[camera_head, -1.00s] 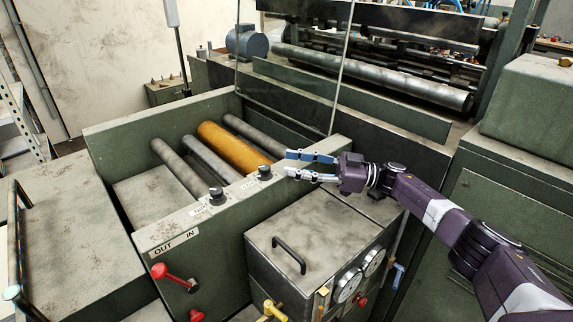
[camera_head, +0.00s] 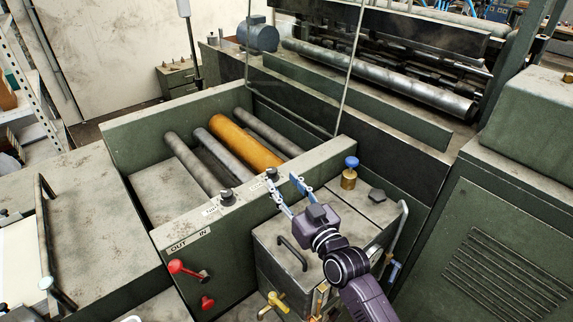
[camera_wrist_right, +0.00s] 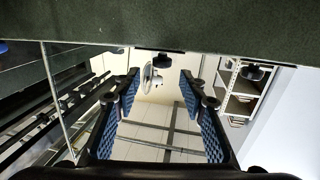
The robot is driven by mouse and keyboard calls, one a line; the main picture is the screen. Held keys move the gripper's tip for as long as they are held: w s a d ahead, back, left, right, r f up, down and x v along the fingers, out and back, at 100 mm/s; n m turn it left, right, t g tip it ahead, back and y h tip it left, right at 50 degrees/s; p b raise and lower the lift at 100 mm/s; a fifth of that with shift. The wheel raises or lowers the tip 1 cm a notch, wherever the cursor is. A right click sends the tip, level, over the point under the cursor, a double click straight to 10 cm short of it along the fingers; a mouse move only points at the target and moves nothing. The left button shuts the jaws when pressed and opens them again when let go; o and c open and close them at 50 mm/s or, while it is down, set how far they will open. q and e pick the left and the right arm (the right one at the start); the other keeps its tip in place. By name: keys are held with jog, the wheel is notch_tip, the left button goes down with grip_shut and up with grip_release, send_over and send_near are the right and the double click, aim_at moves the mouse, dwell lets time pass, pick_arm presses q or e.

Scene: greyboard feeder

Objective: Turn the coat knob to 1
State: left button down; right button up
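Two black knobs stand on the top of the green rail (camera_head: 190,221), a left one (camera_head: 227,196) and a right one (camera_head: 272,173). Small white labels lie beside them, too small to read, so I cannot tell which is the coat knob. My right gripper (camera_head: 281,182) is open, its fingertips close to the right knob. In the right wrist view the gripper (camera_wrist_right: 160,76) is empty, with blue pads apart; one knob (camera_wrist_right: 173,58) shows just past the tips and the other (camera_wrist_right: 251,73) farther right. My left gripper is out of view.
A grey box with a black handle (camera_head: 292,254) and a blue-capped brass fitting (camera_head: 349,174) lie around my right arm. Red knobs (camera_head: 176,267) and a yellow valve (camera_head: 273,304) are at the front. Rollers, one orange (camera_head: 243,145), lie behind the rail.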

aim_at(272, 169)
jog(key=shift+a+f+p+x, duration=0.1)
jog(key=shift+p+x, duration=0.25)
jog(key=shift+x, duration=1.5)
jog(key=shift+a+f+p+x, duration=0.1)
jog(key=shift+p+x, duration=0.2)
jog(key=shift+x, duration=1.5)
jog(key=shift+s, duration=0.1)
jog(key=shift+c, duration=0.4)
grip_shut()
jog(key=n+g+y+b, duration=0.1)
jog(key=y+b, duration=0.1)
jog(key=b, duration=0.4)
jog(key=n+g+y+b, duration=0.1)
jog(key=n+y+b, duration=0.1)
jog(key=b, duration=0.4)
jog(key=shift+d+r+b, duration=0.1)
jog(key=shift+r+b, duration=0.15)
jog(key=shift+b, duration=0.15)
jog(key=shift+r+g+y+b, duration=0.1)
jog(key=shift+g+y+b, duration=0.25)
jog(key=shift+b, duration=0.3)
